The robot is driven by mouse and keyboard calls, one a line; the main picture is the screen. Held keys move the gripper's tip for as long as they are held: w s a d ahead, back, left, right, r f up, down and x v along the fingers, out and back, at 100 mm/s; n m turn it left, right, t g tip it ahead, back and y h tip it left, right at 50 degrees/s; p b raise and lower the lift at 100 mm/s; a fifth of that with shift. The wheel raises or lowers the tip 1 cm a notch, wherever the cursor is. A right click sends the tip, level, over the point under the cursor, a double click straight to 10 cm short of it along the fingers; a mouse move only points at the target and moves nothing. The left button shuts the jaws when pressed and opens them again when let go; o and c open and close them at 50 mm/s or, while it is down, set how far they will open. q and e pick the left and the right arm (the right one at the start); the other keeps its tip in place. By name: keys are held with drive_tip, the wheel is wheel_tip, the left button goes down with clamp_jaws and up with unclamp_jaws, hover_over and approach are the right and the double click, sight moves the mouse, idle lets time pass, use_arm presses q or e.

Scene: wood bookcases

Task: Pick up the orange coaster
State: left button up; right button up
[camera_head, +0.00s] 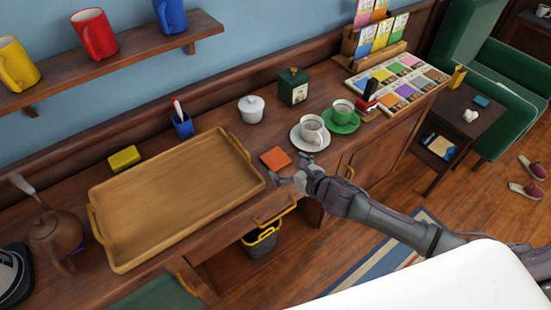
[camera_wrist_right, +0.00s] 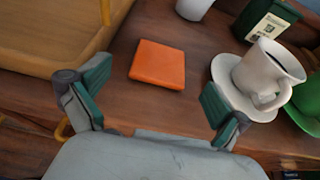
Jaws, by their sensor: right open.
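The orange coaster (camera_head: 275,158) is a small flat square lying on the wooden counter, between the tray and the white saucer in the head view. In the right wrist view the coaster (camera_wrist_right: 158,64) lies ahead of the fingers, near the middle of the gap. My right gripper (camera_head: 288,177) is open and empty, just in front of the coaster in the head view. In the wrist view its two teal-padded fingers (camera_wrist_right: 152,98) are spread wide, with nothing between the tips. My left gripper does not show.
A wooden tray (camera_head: 180,199) with yellow handles lies left of the coaster. A white cup (camera_head: 312,128) on a white saucer (camera_head: 298,141) stands close on the right. The counter's front edge is near my gripper.

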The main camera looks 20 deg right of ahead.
sight(276, 159)
drive_tip(key=x, duration=0.5)
drive_tip(key=shift+f+p, duration=0.15)
drive_tip(key=shift+p, duration=0.2)
drive_tip(key=shift+d, duration=0.1)
drive_tip(key=shift+c, duration=0.3)
drive_tip(key=c, duration=1.1)
